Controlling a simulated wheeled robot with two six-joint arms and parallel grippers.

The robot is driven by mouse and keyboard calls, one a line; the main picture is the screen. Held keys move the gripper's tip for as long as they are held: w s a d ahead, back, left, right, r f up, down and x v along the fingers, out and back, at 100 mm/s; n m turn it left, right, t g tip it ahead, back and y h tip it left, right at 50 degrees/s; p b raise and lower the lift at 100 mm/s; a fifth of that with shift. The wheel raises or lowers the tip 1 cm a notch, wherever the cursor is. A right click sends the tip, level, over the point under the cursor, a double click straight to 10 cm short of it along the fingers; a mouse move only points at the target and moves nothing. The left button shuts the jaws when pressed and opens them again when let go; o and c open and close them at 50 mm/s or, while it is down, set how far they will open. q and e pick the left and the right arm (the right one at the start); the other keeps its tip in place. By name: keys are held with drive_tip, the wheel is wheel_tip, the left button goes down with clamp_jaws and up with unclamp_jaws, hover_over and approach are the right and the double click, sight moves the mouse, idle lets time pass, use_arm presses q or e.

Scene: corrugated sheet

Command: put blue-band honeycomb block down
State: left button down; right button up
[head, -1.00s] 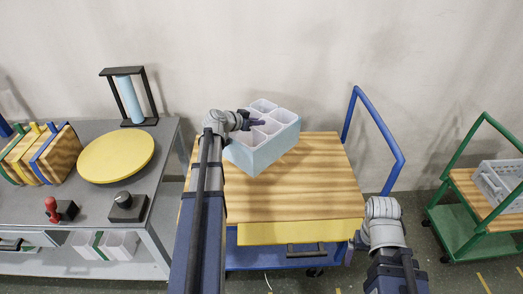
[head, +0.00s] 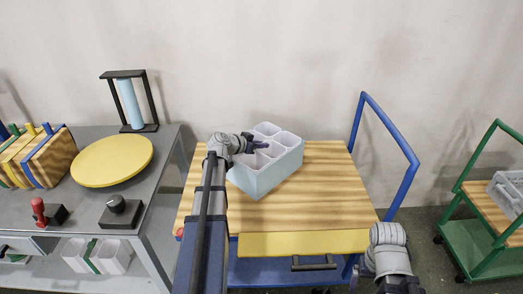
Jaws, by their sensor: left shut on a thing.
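The blue-band honeycomb block (head: 258,183) is a pale blue box with several white open cells, over the wooden top of a blue cart (head: 330,185) in the head view. My left gripper (head: 258,145) reaches in from the left and is shut on the block at its upper edge among the cells. The block looks upright. I cannot tell whether its base touches the wood; its left side is partly behind my arm. My right arm shows at the lower right, but its fingers are out of view.
The wooden top is clear right of and in front of the block. A yellow strip (head: 305,243) runs along its front, and a blue handle (head: 385,150) rises at its right. A grey bench (head: 85,205) with a yellow disc (head: 112,160) stands left, a green cart (head: 480,245) right.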

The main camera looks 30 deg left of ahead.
use_arm(q)
drive_tip(key=shift+f, duration=0.1)
drive_tip(key=c, duration=1)
unclamp_jaws()
drive_tip(key=shift+s+r+p, duration=0.3)
drive_tip(key=shift+r+p, duration=0.05)
drive_tip(key=shift+r, duration=0.05)
drive_tip(key=p+v, duration=0.5)
drive_tip(key=v, duration=0.5)
drive_tip(key=shift+s+a, duration=0.1)
drive_tip(key=shift+s, duration=0.05)
drive_tip(key=shift+s+a+r, duration=0.15)
drive_tip(key=shift+s+r, duration=0.05)
drive_tip(key=shift+s, duration=0.25)
